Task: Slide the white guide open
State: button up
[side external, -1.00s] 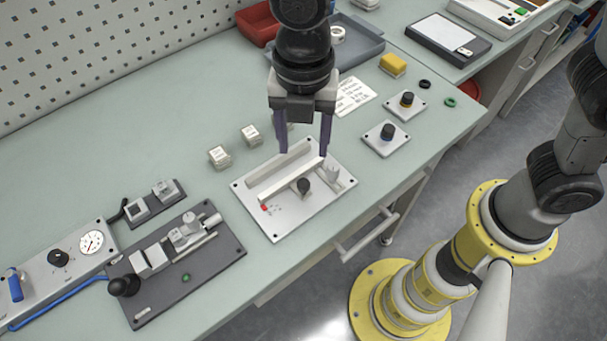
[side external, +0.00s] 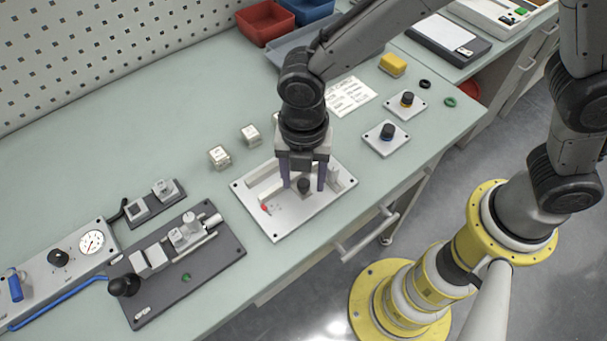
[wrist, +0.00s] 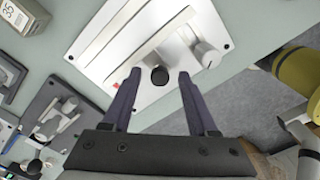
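The white guide (wrist: 148,47) is a long white bar lying along rails on a white base plate (side external: 283,229), which has bolts at its corners. A black round knob (side external: 304,186) stands beside the bar; it also shows in the wrist view (wrist: 160,77). A small red mark (side external: 266,208) shows at the guide's left end. My gripper (side external: 303,189) is open and low over the plate, with one finger on each side of the knob. In the wrist view, gaps show between the knob and both fingers. My gripper hides part of the guide in the side view.
A dark fixture plate (side external: 215,262) lies to the left, and two small white blocks (side external: 219,156) stand behind the base plate. Two plates with black knobs (side external: 387,133) lie to the right. The bench's front edge is close to the base plate.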

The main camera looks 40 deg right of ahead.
grip_shut()
